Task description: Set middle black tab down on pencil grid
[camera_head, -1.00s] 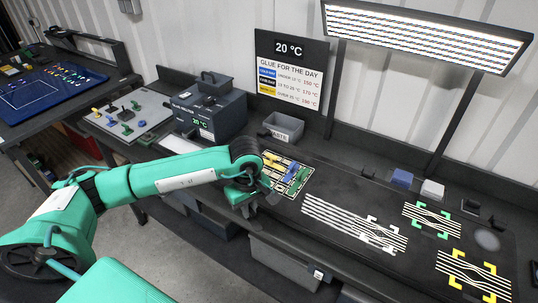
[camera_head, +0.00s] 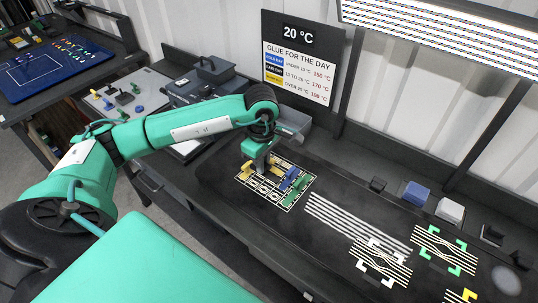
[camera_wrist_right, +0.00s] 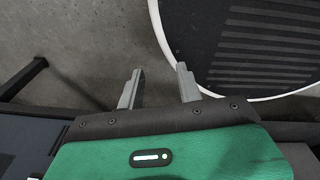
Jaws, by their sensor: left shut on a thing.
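The pencil grid (camera_head: 264,188), a white-lined grid on the dark bench, lies in the middle of the head view. A yellow tab (camera_head: 247,170), a blue tab (camera_head: 289,179) and a green tab (camera_head: 296,191) are on it. My left gripper (camera_head: 262,170) points down over the grid's far part, between the yellow and blue tabs. It is shut on the black tab, which is mostly hidden by the fingers and dark against the bench. I cannot tell whether the tab touches the grid. My right gripper (camera_wrist_right: 160,70) is open and empty in the right wrist view.
White striped lines (camera_head: 350,222) and corner-marked patterns lie right of the grid. A blue block (camera_head: 415,194) and a white block (camera_head: 450,210) stand behind them. A grey bin (camera_head: 294,125) and a dark glue machine (camera_head: 208,78) are behind my left arm.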

